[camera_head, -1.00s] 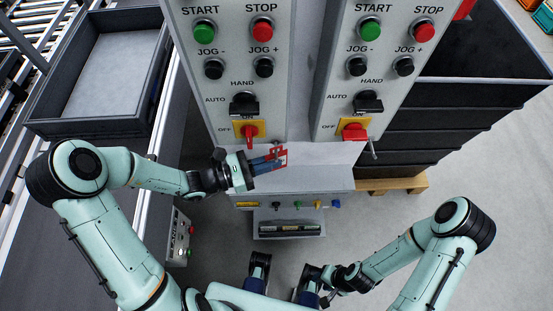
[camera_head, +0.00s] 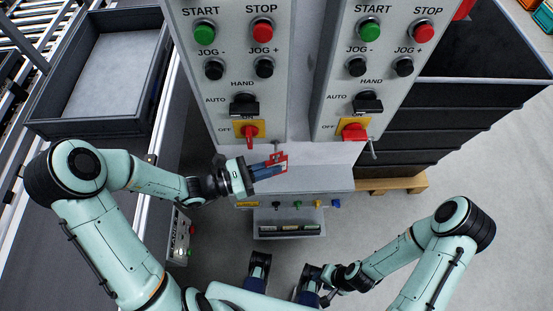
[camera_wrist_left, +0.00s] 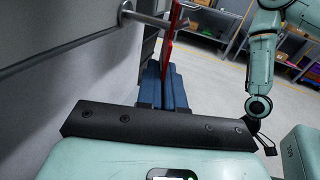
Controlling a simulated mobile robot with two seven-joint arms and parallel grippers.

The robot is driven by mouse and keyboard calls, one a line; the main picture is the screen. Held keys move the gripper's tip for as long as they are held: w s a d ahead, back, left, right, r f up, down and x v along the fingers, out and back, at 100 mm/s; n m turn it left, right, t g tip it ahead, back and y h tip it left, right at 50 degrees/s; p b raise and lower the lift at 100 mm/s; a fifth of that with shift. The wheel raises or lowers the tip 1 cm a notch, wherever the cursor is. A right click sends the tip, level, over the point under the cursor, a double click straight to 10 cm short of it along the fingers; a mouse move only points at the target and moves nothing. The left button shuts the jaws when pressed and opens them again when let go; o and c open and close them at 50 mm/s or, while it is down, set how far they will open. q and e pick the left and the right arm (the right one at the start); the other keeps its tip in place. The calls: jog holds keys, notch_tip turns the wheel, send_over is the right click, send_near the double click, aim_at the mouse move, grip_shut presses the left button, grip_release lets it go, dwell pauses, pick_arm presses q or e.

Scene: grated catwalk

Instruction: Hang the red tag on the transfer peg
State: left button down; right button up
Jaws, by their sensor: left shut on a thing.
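The red tag (camera_head: 279,160) is held between the blue fingers of my left gripper (camera_head: 266,171), in front of the left control panel's lower part. In the left wrist view the tag (camera_wrist_left: 171,38) is edge-on above the blue fingers (camera_wrist_left: 165,88), which are shut on it. A metal peg (camera_wrist_left: 150,18) sticks out from the grey wall and reaches close to the tag; I cannot tell whether it passes through the tag. In the head view a thin peg (camera_head: 275,146) shows just above the tag, and another (camera_head: 373,149) below the right panel.
The left panel (camera_head: 226,85) and right panel (camera_head: 385,85) carry buttons and red switch handles; the left handle (camera_head: 249,133) is close above my gripper. A grey bin (camera_head: 60,125) stands at left, dark crates (camera_head: 440,125) at right. Floor at lower right is clear.

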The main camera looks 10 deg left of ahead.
pick_arm(q)
jog(key=shift+s+r, duration=0.15)
jog(key=shift+s, duration=0.05)
jog(key=shift+s+d+r+p, duration=0.2)
jog(key=shift+s+r+p, duration=0.15)
jog(key=shift+s, duration=0.25)
jog(key=shift+s+d, duration=0.1)
jog(key=shift+s, duration=0.05)
dwell(0.5)
